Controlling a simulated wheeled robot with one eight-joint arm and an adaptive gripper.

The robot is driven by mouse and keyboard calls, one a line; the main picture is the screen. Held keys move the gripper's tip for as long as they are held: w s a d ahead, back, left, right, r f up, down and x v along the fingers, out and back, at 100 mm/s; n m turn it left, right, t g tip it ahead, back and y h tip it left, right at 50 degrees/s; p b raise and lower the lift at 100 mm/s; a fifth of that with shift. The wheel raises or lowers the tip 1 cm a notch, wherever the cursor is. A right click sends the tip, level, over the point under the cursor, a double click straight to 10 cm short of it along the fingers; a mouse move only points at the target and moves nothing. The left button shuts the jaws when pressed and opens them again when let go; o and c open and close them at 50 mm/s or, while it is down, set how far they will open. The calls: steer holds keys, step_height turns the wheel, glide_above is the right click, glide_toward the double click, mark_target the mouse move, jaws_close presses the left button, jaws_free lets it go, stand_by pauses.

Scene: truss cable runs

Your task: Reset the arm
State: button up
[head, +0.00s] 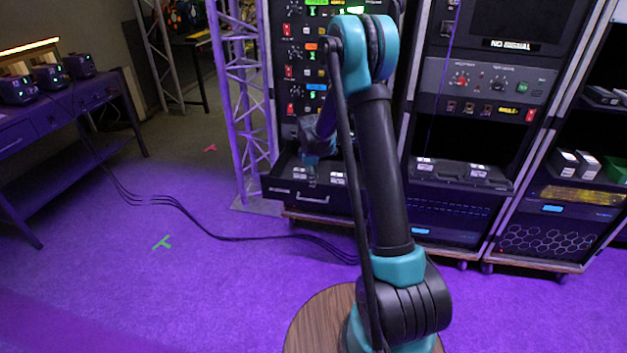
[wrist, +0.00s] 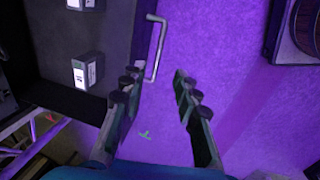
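My arm (head: 380,170) rises from a round wooden-topped base and bends over toward the equipment rack. My gripper (wrist: 155,78) is open in the wrist view, its two dark fingers apart with nothing between them. The silver handle (wrist: 157,48) of a pulled-out drawer lies just beyond the fingertips; I cannot tell the gap. In the head view my gripper (head: 312,172) is small and hangs over the front of the open drawer (head: 283,190). Part of the drawer is hidden behind my arm.
The drawer holds small white-labelled boxes (wrist: 87,70). A truss upright (head: 240,110) stands left of the rack. Black cables (head: 215,236) cross the purple floor to a bench (head: 60,120) at left. A second rack (head: 470,130) stands at right.

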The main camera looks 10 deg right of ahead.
steer(key=s+d+r+m, duration=0.4)
steer(key=s+r, duration=0.3)
steer(key=s, duration=0.2)
steer(key=s+d+r+m+t, duration=0.1)
steer(key=s+m, duration=0.4)
steer(key=s, duration=0.9)
steer(key=s+d+m+t, duration=0.1)
steer(key=s+d+m, duration=0.2)
steer(key=s, duration=1)
steer(key=shift+s+r+m+y, duration=0.4)
steer(key=shift+m, duration=0.7)
steer(key=shift+d, duration=0.2)
